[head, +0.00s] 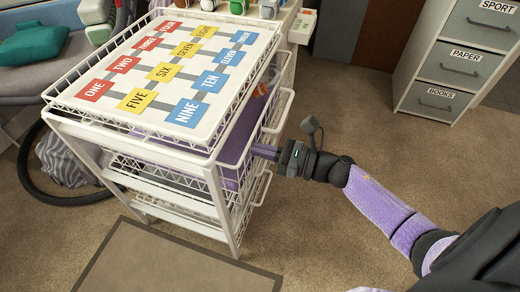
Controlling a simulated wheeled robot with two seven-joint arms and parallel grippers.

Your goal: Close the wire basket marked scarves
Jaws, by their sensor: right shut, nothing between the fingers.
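A white wire-basket unit (222,205) stands at the centre left, with several wire baskets stacked inside its frame. An upper wire basket (284,112) juts out at the unit's right side, and purple cloth shows inside it. No scarves label is readable on any basket, so I cannot tell by marking which one it is. My right gripper (264,152) is shut and empty, its fingertips at the front of the baskets on the unit's right side. I cannot tell whether they touch the wire. My left gripper is out of view.
A board with coloured number cards (165,72) lies on top of the unit. A grey-fronted drawer cabinet (425,95) stands at the upper right. A mat (175,262) lies in front; a bench with cushions (50,70) is at left. Carpet right of the unit is clear.

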